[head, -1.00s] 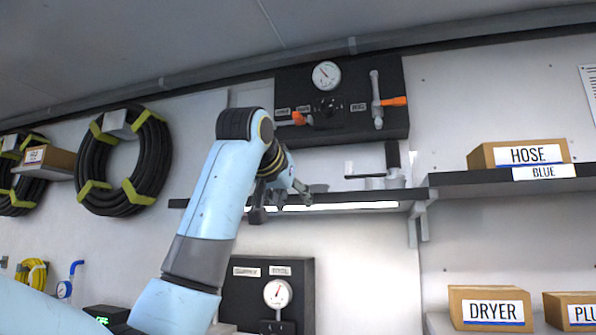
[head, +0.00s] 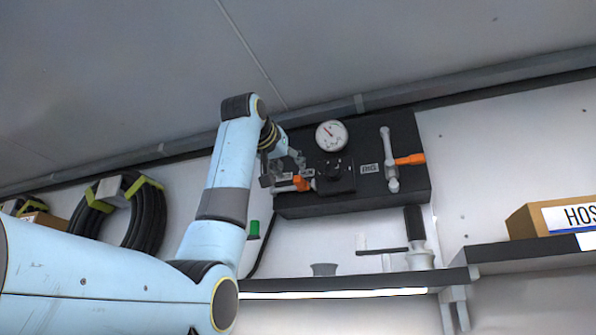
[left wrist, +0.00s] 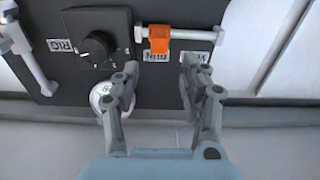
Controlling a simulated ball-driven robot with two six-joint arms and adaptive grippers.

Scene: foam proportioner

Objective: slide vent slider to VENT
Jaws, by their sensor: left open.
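The vent slider is an orange block (head: 301,183) on a short horizontal light rod, low on the left of the black wall panel (head: 300,207). In the left wrist view the orange block (left wrist: 160,40) sits near the rod's left end, over the RUN label (left wrist: 155,57). A second label starting with V (left wrist: 203,57) lies by the rod's other end, partly covered by a finger. My left gripper (head: 286,168) is open and empty in front of the panel's left side. Its spread fingers (left wrist: 153,75) point toward the slider, apart from it. My right gripper is not in view.
A round gauge (head: 331,135) and a black dial knob (head: 335,170) sit close beside the slider. A grey pipe with an orange lever (head: 409,159) is farther right, by the RIG label. A lit shelf (head: 340,284) with a small grey cup (head: 324,269) runs below.

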